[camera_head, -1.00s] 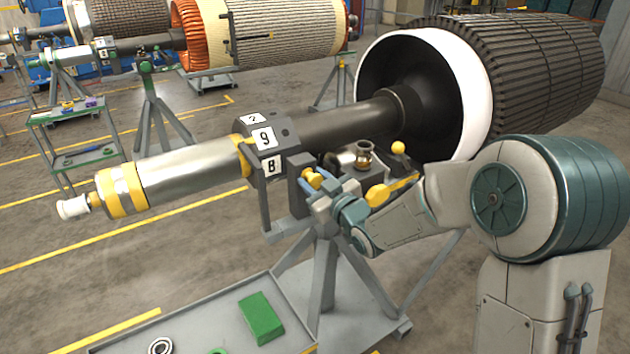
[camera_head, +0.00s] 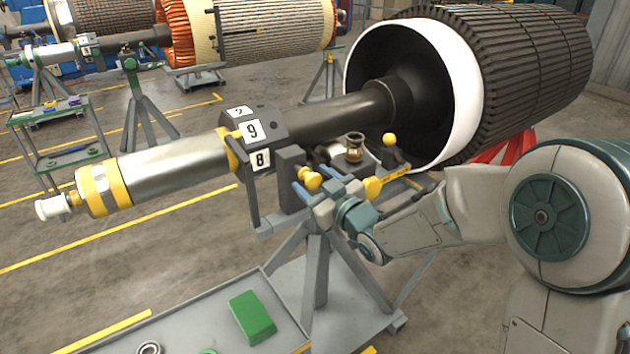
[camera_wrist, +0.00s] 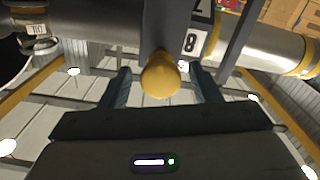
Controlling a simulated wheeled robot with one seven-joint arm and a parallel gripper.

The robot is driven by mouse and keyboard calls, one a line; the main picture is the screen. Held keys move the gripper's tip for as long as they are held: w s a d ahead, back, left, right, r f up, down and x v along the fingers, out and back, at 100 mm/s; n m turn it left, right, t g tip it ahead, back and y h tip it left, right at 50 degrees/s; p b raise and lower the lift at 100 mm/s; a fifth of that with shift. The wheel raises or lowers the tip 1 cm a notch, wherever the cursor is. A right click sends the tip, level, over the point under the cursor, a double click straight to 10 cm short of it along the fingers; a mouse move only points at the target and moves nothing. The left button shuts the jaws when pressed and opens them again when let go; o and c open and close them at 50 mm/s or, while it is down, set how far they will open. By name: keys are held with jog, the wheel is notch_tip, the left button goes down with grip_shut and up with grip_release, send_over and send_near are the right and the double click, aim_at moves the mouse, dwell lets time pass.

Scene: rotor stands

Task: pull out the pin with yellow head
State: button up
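The pin's round yellow head (camera_head: 311,181) sticks out from the front of the grey upright block on the rotor stand, and its shaft side is mostly hidden. In the wrist view the yellow head (camera_wrist: 160,76) is centred between my two fingers, with clear gaps on both sides. My gripper (camera_head: 313,184) is open, its blue-grey fingers either side of the head and not touching it. The gripper also shows in the wrist view (camera_wrist: 162,88).
A yellow lever (camera_head: 385,185) and a yellow ball knob (camera_head: 390,140) stand close right of my gripper, near a brass fitting (camera_head: 354,147). The rotor shaft (camera_head: 180,168) runs behind. A grey tray (camera_head: 205,325) with a green block (camera_head: 252,317) lies below.

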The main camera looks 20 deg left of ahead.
jog(key=b+v, duration=0.1)
jog(key=v, duration=1.2)
jog(key=shift+s+d, duration=0.25)
jog(key=w+d+m+h+p, duration=0.2)
jog(key=d+m+h+p, duration=0.2)
jog(key=d+m+h, duration=0.8)
jog(key=s+d+r+m+g+h+p, duration=0.2)
jog(key=s+d+g, duration=0.5)
jog(key=s+d, duration=0.6)
jog(key=s+p, duration=0.1)
jog(key=s, duration=0.1)
jog(key=shift+s+g+h+p, duration=0.3)
jog(key=shift+g+p, duration=0.05)
jog(key=shift+g, duration=0.05)
